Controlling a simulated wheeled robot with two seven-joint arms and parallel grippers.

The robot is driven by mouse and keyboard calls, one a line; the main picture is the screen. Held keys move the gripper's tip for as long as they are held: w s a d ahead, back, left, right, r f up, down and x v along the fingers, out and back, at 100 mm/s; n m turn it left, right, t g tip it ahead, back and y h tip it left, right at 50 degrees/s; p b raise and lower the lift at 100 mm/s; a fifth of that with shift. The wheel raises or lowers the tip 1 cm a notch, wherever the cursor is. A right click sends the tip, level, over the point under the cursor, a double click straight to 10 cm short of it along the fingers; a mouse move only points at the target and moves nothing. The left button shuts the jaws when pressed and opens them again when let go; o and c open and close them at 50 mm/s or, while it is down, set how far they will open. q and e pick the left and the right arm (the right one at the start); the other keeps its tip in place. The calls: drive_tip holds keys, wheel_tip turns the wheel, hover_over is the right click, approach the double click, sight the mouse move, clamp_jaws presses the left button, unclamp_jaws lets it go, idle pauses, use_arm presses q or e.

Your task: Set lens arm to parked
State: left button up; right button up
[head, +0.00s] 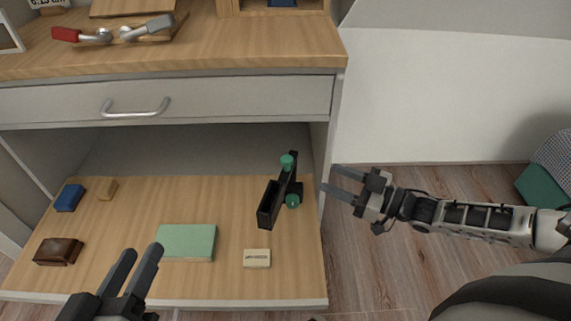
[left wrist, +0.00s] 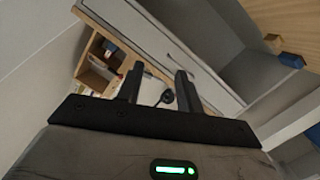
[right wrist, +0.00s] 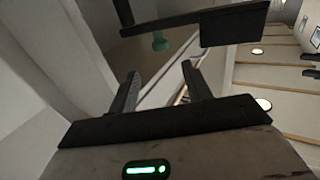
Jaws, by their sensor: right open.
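A black device (head: 269,203) with an upright black bar and green knobs stands on the right part of the pale wood shelf. One green knob (head: 287,161) is near the top of the bar and another is low on its right side. No part is plainly marked as the lens arm. My right gripper (head: 327,178) is open and empty, just right of the device and apart from it. The right wrist view shows the black device (right wrist: 235,24) and a green knob (right wrist: 160,41) beyond the fingers. My left gripper (head: 142,252) is open and empty, in front of the green book.
The shelf (head: 120,215) also holds a green book (head: 187,242), a brown wallet (head: 58,251), a blue block (head: 69,197) and a small cream box (head: 257,258). A drawer (head: 230,98) and desktop (head: 250,45) overhang its back. A cabinet side panel (head: 325,135) stands beside my right gripper.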

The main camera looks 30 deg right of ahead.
drive_tip(key=b, duration=0.2)
approach(286, 158)
drive_tip(key=w+a+f, duration=0.1)
drive_tip(key=w+a, duration=0.1)
drive_tip(key=b+x, duration=0.1)
drive_tip(key=x, duration=0.2)
drive_tip(key=b+x, duration=0.1)
drive_tip(key=x, duration=0.1)
drive_tip(key=shift+w, duration=0.55)
use_arm(q)
wheel_tip(286, 158, up, 6)
drive_tip(key=w+m+t+h, duration=0.2)
drive_tip(key=m+t, duration=0.1)
drive_tip(key=shift+w+a+f+t, duration=0.2)
drive_tip(key=shift+a+t, duration=0.1)
drive_tip(key=shift+t, duration=0.1)
use_arm(e)
drive_tip(key=shift+w+a+r, duration=0.1)
drive_tip(key=shift+w+a, duration=0.25)
drive_tip(key=shift+w, duration=0.15)
use_arm(q)
drive_tip(key=shift+r, duration=0.1)
use_arm(e)
clamp_jaws()
